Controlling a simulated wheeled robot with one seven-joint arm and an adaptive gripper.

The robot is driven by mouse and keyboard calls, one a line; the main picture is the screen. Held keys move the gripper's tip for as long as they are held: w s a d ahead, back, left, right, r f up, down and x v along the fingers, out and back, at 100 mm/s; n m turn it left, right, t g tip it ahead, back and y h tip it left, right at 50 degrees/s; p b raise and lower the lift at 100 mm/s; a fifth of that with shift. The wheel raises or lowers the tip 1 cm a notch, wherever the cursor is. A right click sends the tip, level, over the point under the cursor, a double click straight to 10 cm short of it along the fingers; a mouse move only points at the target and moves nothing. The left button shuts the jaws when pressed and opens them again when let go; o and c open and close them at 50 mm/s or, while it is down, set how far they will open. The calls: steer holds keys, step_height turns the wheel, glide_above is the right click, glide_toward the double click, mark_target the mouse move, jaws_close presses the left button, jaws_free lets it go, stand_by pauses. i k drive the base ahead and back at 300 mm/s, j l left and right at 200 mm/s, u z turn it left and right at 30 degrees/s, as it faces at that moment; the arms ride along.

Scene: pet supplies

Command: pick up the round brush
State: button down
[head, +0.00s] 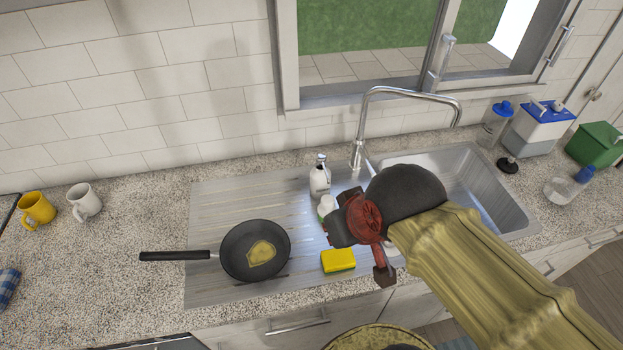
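My gripper (362,250), dark grey with a red hub, hangs over the left side of the sink unit in the head view. One dark fingertip shows at its lower end, and the rest is turned away, so I cannot tell its opening or whether it holds anything. I cannot identify the round brush for certain. A small dark round item with a short upright stem (508,166) stands on the counter right of the sink, well apart from my gripper, and may be it. A pale item (389,246) is mostly hidden behind my gripper.
A black pan (234,263) and a yellow sponge (338,260) lie on the drainboard (210,222). White bottles (320,178) stand beside my gripper. The faucet (362,135) rises behind it. Two mugs (84,200) are far left; a blue-lidded box (540,128) and green box (596,146) are right.

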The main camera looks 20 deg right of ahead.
mark_target(327, 205)
steer(key=z, duration=0.4)
steer(key=j+u, duration=0.1)
steer(key=j, duration=0.75)
steer(key=i+j+u, duration=0.15)
steer(key=j, duration=0.75)
steer(key=k, duration=0.05)
